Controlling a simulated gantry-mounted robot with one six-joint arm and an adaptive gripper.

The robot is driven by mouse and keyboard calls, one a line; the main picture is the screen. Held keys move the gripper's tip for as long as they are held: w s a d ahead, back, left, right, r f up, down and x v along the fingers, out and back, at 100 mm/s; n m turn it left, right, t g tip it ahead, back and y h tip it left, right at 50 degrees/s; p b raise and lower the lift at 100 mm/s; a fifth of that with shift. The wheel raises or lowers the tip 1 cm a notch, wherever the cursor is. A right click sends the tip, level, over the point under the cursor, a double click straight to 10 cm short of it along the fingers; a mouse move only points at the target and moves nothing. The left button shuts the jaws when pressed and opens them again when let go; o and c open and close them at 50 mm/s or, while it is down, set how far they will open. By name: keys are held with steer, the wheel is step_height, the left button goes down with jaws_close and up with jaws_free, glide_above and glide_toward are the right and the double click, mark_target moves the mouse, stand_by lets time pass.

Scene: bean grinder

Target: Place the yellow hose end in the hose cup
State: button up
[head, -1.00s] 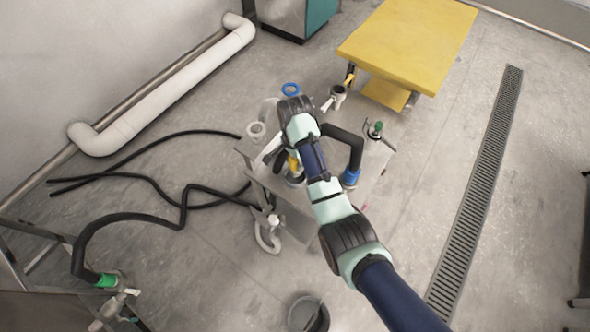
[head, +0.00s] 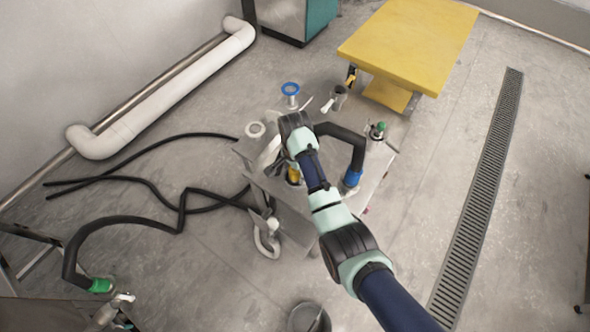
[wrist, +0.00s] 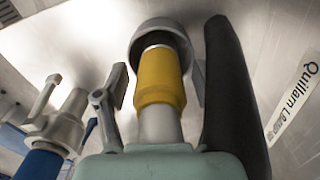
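The yellow hose end (wrist: 160,80) stands in the middle of the wrist view, with a pale pipe section on its near side. Its far end meets a round grey cup (wrist: 150,27), which looks like the hose cup; how deep it sits is hidden. My gripper (wrist: 160,88) has one finger on each side of the yellow part, with a visible gap on the left. In the head view the yellow hose end (head: 293,174) shows low beside my arm, over the metal cart. My gripper is mostly hidden there by my arm.
A black hose (wrist: 232,95) runs close to my gripper's right. A blue-ended fitting (wrist: 40,163) is at left. The metal cart (head: 290,205) also holds a blue-ended black hose (head: 352,177) and a green-topped fitting (head: 377,130). A yellow table (head: 408,45) stands behind.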

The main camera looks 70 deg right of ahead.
step_height(320, 180, up, 12)
steer(key=p, duration=0.6)
steer(key=shift+r, duration=0.25)
steer(key=w+a+r+n+t+h, duration=0.1)
steer(key=w+a+r+n+t, duration=0.15)
steer(key=w+a+n, duration=0.5)
steer(key=w+a+r+n+t+h, duration=0.1)
steer(key=w+a+r+n+t, duration=0.3)
steer(key=a, duration=0.6)
steer(key=s+a+r+n+t, duration=0.1)
steer(key=a+r+n+t, duration=0.1)
steer(key=a, duration=0.5)
steer(key=s+a+r+n+t+y, duration=0.1)
steer(key=a+r+n+t, duration=0.1)
steer(key=a+r+n, duration=0.3)
steer(key=s+a+r+n+t+y, duration=0.1)
steer(key=a+r+n, duration=0.3)
steer(key=a, duration=0.7)
steer(key=shift+s+a+r+t, duration=0.15)
steer(key=shift+s+r+t, duration=0.1)
steer(key=shift+r+t, duration=0.5)
